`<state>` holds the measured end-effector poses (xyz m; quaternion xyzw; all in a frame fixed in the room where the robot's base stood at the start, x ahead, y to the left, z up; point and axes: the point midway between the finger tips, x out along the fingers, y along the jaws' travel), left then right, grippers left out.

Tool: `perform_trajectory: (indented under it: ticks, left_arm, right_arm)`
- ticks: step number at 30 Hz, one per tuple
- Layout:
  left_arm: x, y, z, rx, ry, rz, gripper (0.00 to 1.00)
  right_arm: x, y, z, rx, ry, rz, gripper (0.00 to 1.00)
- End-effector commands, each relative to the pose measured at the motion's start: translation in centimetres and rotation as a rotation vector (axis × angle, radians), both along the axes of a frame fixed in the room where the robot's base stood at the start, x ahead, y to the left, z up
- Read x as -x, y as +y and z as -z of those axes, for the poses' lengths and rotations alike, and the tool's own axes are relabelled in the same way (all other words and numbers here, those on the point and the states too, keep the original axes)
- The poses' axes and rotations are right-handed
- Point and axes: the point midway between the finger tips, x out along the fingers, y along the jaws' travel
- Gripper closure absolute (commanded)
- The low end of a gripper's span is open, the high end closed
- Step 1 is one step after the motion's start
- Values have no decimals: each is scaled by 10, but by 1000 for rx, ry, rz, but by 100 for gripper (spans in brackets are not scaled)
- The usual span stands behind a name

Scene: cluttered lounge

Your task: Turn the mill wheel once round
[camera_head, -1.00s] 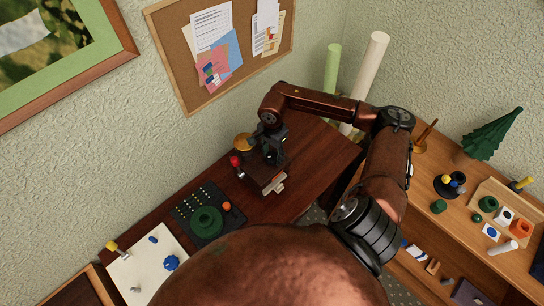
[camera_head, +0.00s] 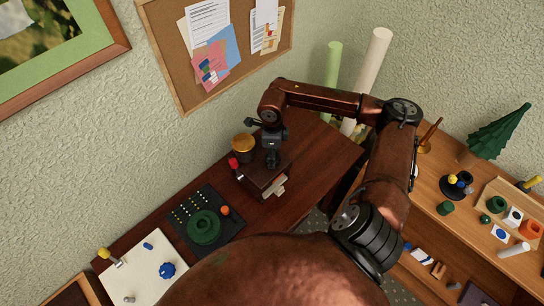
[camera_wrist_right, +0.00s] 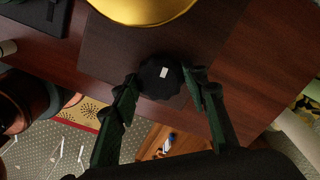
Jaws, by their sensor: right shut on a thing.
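The mill, a dark brown wooden box (camera_head: 262,184), stands on the dark desk (camera_head: 318,158), with a yellow bowl (camera_head: 243,142) close behind it. In the right wrist view, the mill wheel is a black scalloped knob (camera_wrist_right: 160,80) with a small white mark on top. My right gripper (camera_head: 272,160) reaches down over the box, its fingers shut on opposite sides of the wheel. In the head view the gripper hides the wheel. The yellow bowl also shows in the right wrist view (camera_wrist_right: 142,6). My left gripper is not in view.
A red knob (camera_head: 233,162) is at the box's left. A black board with a green round piece (camera_head: 204,227) and a white panel (camera_head: 140,274) lie further left. A wooden shelf unit (camera_head: 431,218) with small objects stands at right. Tall rolls (camera_head: 369,75) stand behind my arm.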

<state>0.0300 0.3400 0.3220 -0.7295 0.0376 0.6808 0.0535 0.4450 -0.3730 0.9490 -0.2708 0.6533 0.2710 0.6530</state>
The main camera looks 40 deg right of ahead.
Motion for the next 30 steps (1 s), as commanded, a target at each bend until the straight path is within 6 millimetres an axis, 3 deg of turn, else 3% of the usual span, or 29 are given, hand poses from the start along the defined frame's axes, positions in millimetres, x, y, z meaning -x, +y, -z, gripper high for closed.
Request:
perform_trajectory:
  ticks: [15,30]
  left_arm:
    - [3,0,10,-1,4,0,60]
    - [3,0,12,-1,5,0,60]
  right_arm:
    - [-1,-1,0,2,-2,373,84]
    - [-1,-1,-1,1,-2,463,84]
